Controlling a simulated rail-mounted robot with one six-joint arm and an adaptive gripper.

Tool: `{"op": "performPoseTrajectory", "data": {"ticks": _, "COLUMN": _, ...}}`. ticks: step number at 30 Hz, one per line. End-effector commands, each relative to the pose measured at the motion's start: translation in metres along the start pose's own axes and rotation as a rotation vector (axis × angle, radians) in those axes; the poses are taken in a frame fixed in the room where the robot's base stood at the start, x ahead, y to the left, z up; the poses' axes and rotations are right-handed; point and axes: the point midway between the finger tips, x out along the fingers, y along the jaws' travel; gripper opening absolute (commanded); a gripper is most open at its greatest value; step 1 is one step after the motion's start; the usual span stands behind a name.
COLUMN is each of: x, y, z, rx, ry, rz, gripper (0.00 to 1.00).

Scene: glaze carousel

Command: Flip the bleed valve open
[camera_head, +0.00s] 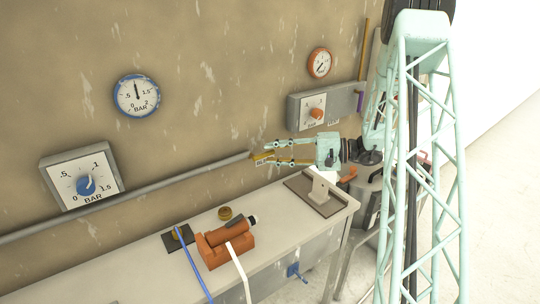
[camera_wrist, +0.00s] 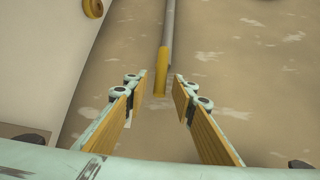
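A grey pipe (camera_head: 150,190) runs along the wall. It ends in a yellow section (camera_wrist: 162,78), which I take to be the bleed valve part. My gripper (camera_head: 275,152) points left along the wall. In the wrist view my gripper (camera_wrist: 160,84) is open, its pads apart on either side of the yellow end. I cannot tell whether the fingers touch it. The lever's position is not clear.
A blue-rimmed gauge (camera_head: 137,96) and a blue-knob regulator (camera_head: 84,182) are on the wall at left. A red-rimmed gauge (camera_head: 320,62) and an orange-knob box (camera_head: 315,110) are at right. Below, the bench (camera_head: 150,270) carries an orange device (camera_head: 226,243) and a brown plate (camera_head: 300,189).

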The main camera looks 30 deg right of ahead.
Motion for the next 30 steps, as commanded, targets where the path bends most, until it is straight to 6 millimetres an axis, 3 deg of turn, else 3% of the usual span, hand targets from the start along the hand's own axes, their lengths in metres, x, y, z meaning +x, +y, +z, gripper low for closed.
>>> {"op": "performPoseTrajectory", "data": {"ticks": 6, "x": 0.0110, "y": 0.0000, "z": 0.0001, "rx": 0.000, "ry": 0.000, "rz": 0.000, "gripper": 0.24}}
{"op": "performPoseTrajectory", "data": {"ticks": 17, "x": 0.0130, "y": -0.0003, "z": 0.0001, "rx": 0.000, "ry": 0.000, "rz": 0.000, "gripper": 0.24}}
{"op": "performPoseTrajectory", "data": {"ticks": 25, "x": 0.0129, "y": -0.0002, "z": 0.0001, "rx": 0.000, "ry": 0.000, "rz": 0.000, "gripper": 0.01}}
{"op": "performPoseTrajectory", "data": {"ticks": 30, "x": 0.0128, "y": -0.0003, "z": 0.0000, "rx": 0.000, "ry": 0.000, "rz": 0.000, "gripper": 0.00}}
